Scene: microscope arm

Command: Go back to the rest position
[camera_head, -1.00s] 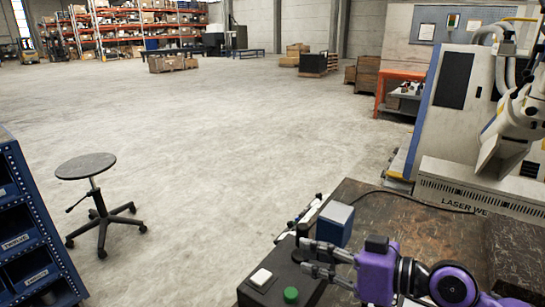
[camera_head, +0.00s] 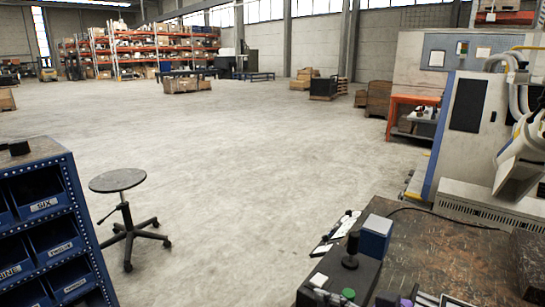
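The control box has a white button (camera_head: 318,280), a green button (camera_head: 348,294) and a black knob (camera_head: 350,257). A blue-grey block (camera_head: 376,236) stands beside it on the workbench (camera_head: 450,255). My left gripper is not in view.
A blue bin rack (camera_head: 48,225) stands at the left, with a round stool (camera_head: 118,181) beside it. A laser welding machine (camera_head: 475,130) stands at the right, behind the bench. The concrete floor (camera_head: 240,150) between them is wide and clear. Shelves stand far back.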

